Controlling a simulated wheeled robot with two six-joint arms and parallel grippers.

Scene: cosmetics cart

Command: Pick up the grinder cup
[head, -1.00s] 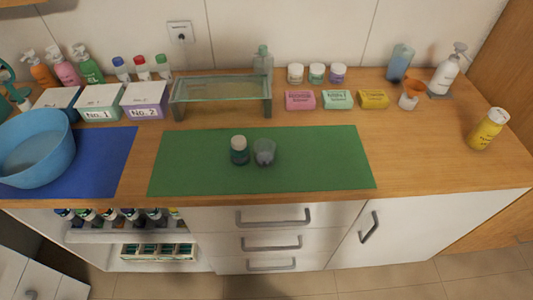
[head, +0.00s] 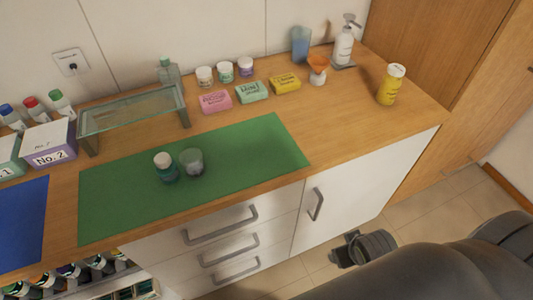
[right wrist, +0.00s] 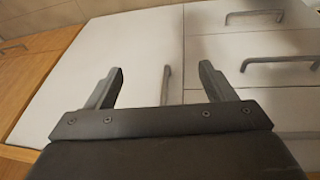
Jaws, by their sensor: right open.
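A translucent grey cup (head: 191,161), which looks like the grinder cup, stands on the green mat (head: 245,150). A dark teal jar with a white lid (head: 165,167) stands close beside it on its left. My right gripper (head: 345,250) is low at the lower right of the head view, in front of the white cabinet and well apart from the cup. In the right wrist view my right gripper (right wrist: 161,68) is open and empty, facing the cabinet fronts. My left gripper is not in view.
A glass stand (head: 130,110) is behind the mat. Pink, mint and yellow boxes (head: 252,92), small jars (head: 225,71) and an orange-topped white vessel (head: 317,75) stand at the back. A yellow bottle (head: 391,85) is at the right.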

